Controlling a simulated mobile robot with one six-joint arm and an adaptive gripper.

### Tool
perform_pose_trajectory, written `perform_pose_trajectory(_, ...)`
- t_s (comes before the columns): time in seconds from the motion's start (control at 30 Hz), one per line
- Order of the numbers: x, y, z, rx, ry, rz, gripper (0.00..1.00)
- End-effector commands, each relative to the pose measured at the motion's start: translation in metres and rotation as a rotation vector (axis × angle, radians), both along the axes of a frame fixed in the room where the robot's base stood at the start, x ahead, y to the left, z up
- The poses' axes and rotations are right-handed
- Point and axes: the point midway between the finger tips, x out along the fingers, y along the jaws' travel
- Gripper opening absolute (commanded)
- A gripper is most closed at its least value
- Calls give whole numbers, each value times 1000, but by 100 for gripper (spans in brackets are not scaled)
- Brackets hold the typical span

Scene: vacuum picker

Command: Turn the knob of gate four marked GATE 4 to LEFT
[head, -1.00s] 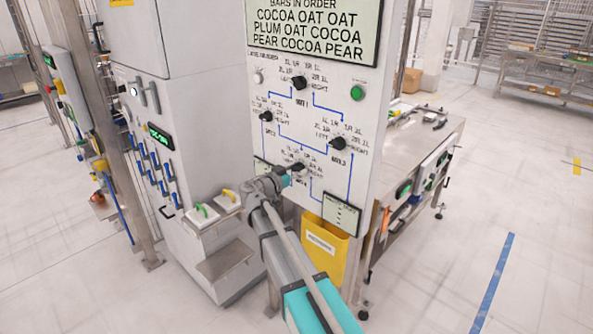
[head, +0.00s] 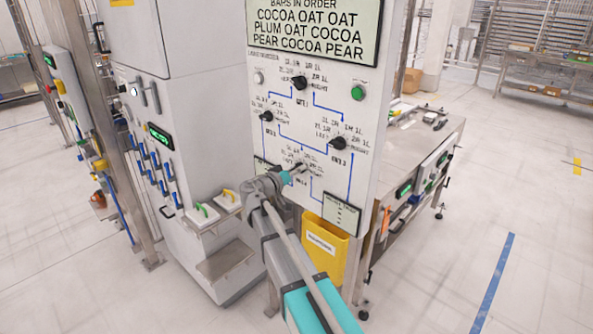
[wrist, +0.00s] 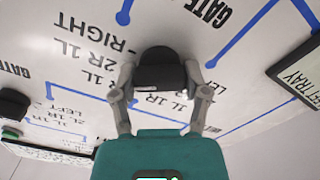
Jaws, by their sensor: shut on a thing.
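The lowest knob on the white panel, at gate four, is the black round knob (wrist: 160,70) in the wrist view. My gripper (wrist: 160,82) has one finger on each side of it and is shut on it. Around the knob the panel bears printed position marks, with RIGHT readable upside down on the left of the picture. A GATE label (wrist: 214,12) is cut off at the top edge. In the head view my gripper (head: 297,171) reaches the lowest dial and mostly hides the knob. I cannot tell exactly where its pointer stands.
Three other black knobs sit higher on the panel: top (head: 300,82), left (head: 266,116) and right (head: 338,143). A green button (head: 357,93) is at the upper right. A yellow bin (head: 324,243) hangs below. A steel bench (head: 420,150) stands to the right.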

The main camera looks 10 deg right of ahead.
Motion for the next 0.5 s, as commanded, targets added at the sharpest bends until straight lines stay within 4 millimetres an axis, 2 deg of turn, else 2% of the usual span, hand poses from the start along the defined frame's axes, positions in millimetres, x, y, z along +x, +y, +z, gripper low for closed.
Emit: perform_pose_trajectory(0.5,2,1,0,-290,396,1,12)
